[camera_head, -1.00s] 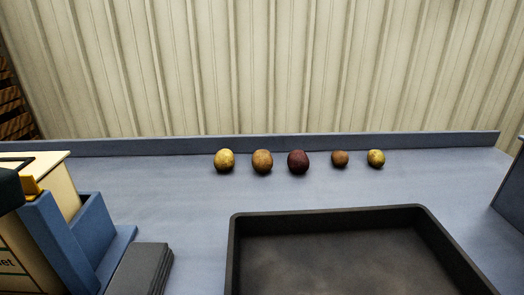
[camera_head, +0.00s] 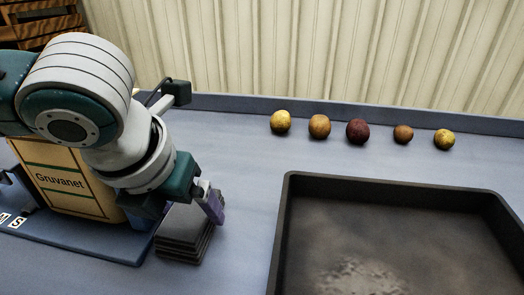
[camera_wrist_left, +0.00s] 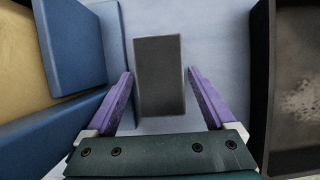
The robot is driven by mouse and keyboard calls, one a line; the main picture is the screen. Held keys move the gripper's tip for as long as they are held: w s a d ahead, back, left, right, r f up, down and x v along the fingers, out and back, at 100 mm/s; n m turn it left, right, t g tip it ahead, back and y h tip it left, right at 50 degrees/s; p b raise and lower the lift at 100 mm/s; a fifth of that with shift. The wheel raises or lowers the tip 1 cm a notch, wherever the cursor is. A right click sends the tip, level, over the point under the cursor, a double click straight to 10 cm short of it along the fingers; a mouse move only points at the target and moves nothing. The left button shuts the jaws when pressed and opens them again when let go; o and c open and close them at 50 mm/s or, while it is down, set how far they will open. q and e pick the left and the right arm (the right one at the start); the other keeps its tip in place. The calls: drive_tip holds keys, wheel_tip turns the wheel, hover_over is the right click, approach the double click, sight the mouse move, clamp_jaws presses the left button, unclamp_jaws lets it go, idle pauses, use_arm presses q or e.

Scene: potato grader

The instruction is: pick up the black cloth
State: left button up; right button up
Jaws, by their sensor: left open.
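The black cloth (camera_head: 182,246) looks like a dark grey folded stack on the bench, left of the black tray. It also shows in the left wrist view (camera_wrist_left: 159,88) as an upright rectangle. My left gripper (camera_head: 188,212) is open above the cloth, pointing down. In the left wrist view its two purple fingers (camera_wrist_left: 160,72) stand one on each side of the cloth, with gaps between. I cannot tell how far above the bench the fingertips are. The arm hides part of the cloth in the head view. My right gripper is not in view.
A large dark tray (camera_head: 282,225) stands right of the cloth. A blue holder (camera_head: 85,243) with a cream box (camera_head: 62,180) labelled Gruvanet stands close on the left. Several potatoes (camera_head: 357,131) lie in a row at the back, before a low ledge. The bench between is clear.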

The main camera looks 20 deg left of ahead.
sight(187, 214)
use_arm(q)
drive_tip(key=shift+f, duration=0.2)
drive_tip(key=shift+c, duration=0.2)
drive_tip(key=c, duration=1)
drive_tip(key=shift+r, duration=0.15)
wheel_tip(187, 214, up, 20)
drive_tip(key=p, duration=0.5)
drive_tip(key=shift+r, duration=0.1)
drive_tip(key=o, duration=0.8)
drive_tip(key=c, duration=0.6)
